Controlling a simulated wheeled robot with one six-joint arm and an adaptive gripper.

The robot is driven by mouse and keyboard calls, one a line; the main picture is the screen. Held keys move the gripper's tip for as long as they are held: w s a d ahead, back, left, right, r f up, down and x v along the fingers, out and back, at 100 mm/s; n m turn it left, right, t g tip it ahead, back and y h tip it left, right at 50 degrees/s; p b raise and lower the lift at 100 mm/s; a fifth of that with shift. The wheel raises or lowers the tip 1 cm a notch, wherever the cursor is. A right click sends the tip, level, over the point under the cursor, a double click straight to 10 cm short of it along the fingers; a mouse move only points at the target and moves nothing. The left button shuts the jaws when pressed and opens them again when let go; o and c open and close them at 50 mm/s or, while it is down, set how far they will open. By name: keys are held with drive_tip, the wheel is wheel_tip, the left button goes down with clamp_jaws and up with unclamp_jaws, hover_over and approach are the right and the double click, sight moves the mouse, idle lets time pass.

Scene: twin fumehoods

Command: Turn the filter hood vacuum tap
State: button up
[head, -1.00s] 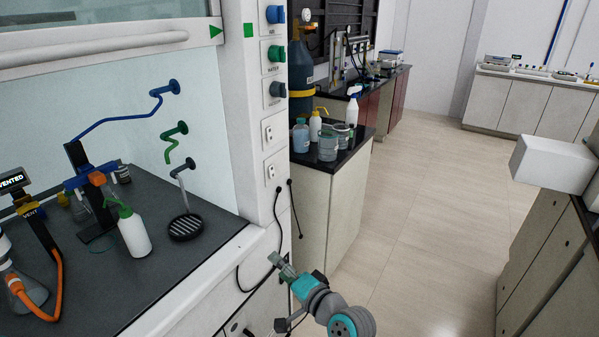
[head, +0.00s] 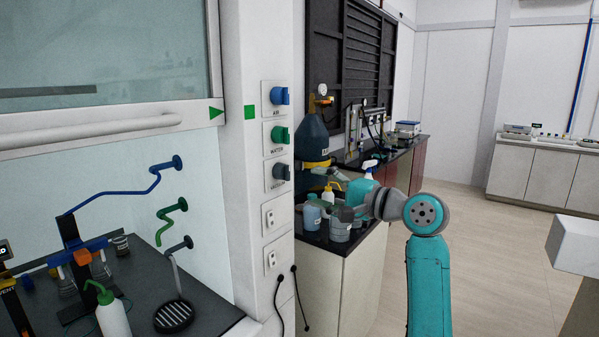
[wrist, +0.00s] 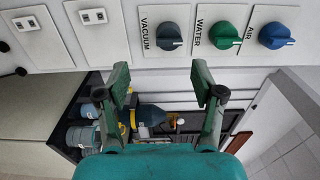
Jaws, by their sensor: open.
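The vacuum tap (head: 282,172) is a grey-blue knob on the white hood post, below the green water tap (head: 280,135) and the blue air tap (head: 279,96). In the wrist view the vacuum tap (wrist: 169,36) is labelled VACUUM, and its pale pointer mark lies toward the right. My gripper (wrist: 160,76) is open and empty, its two fingers spread with the vacuum tap beyond and roughly between them, apart from both. In the head view my gripper (head: 322,190) is to the right of the post, small and partly blending with the bench items behind.
White sockets (head: 270,216) sit below the taps, with black cables hanging lower down. A side bench (head: 350,265) with bottles and beakers stands behind my arm. The hood worktop (head: 210,310) at left holds a wash bottle (head: 112,312). Open floor lies to the right.

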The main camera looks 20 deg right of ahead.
sight(289, 173)
drive_tip(key=x, duration=0.3)
drive_tip(key=r+x, duration=0.1)
drive_tip(key=x, duration=0.6)
drive_tip(key=shift+w+r, duration=0.15)
drive_tip(key=shift+w, duration=0.15)
drive_tip(key=c, duration=1.1)
drive_tip(key=shift+c, duration=0.2)
